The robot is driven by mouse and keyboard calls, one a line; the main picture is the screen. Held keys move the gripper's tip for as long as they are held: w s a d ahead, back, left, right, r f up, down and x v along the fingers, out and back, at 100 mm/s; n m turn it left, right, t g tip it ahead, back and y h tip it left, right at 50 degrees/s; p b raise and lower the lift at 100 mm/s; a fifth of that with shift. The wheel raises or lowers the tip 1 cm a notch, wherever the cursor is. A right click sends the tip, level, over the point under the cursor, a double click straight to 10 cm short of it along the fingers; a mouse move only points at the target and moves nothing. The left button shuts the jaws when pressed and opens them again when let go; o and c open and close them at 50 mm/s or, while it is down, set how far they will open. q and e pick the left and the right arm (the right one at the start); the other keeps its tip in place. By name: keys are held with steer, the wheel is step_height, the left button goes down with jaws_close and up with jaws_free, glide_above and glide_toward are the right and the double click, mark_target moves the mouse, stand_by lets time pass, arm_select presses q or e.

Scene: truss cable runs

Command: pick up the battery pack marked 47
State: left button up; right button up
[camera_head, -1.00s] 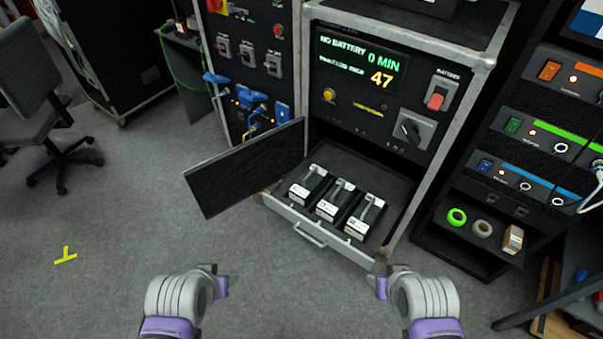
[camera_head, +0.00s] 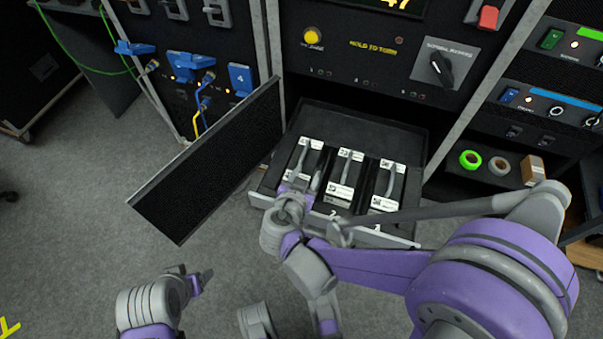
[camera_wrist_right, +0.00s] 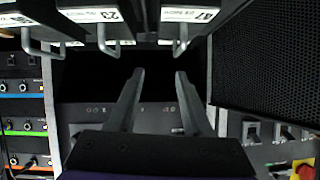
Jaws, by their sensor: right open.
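Three battery packs with white labels and grey handles stand in an open drawer (camera_head: 402,240). The right wrist view shows the label 47 on the pack (camera_wrist_right: 190,15) at its right, beside the mesh door. That matches the leftmost pack (camera_head: 311,145) in the head view. The middle pack (camera_head: 345,168) reads 23 in the wrist view (camera_wrist_right: 100,15). The right pack (camera_head: 389,180) has a label I cannot read. My right gripper (camera_head: 302,186) is open and empty at the front of the leftmost pack, partly covering it; its fingers show apart (camera_wrist_right: 160,75). My left gripper (camera_head: 191,277) hangs over the floor, apart from the drawer.
A mesh door (camera_head: 212,160) stands open left of the drawer. The cabinet panel (camera_head: 375,55) with a knob and dial rises behind. A shelf at right holds a green tape roll (camera_head: 470,159), a grey roll (camera_head: 499,166) and a small box (camera_head: 532,169). The floor at left is clear.

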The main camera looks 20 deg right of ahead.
mark_target(302, 157)
steer(key=shift+m+t, duration=0.4)
steer(key=shift+t, duration=0.2)
steer(key=w+f, duration=0.1)
steer(key=w, duration=0.1)
steer(key=w+f+b, duration=0.1)
steer(key=w, duration=0.1)
steer(key=w+f+b, duration=0.1)
steer(key=f, duration=0.1)
steer(key=shift+w+d, duration=0.15)
steer(key=shift+w, duration=0.25)
steer(key=x, duration=0.1)
steer(key=b+x, duration=0.1)
steer(key=x, duration=0.2)
steer(key=shift+w+f+b, duration=0.2)
steer(key=shift+w+b, duration=0.1)
steer(key=shift+w, duration=0.1)
steer(key=shift+w+f, duration=0.1)
steer(key=shift+w, duration=0.25)
arm_select(q)
steer(key=f, duration=0.5)
steer(key=shift+w+f, duration=0.1)
steer(key=shift+w, duration=0.2)
arm_select(e)
jaws_close()
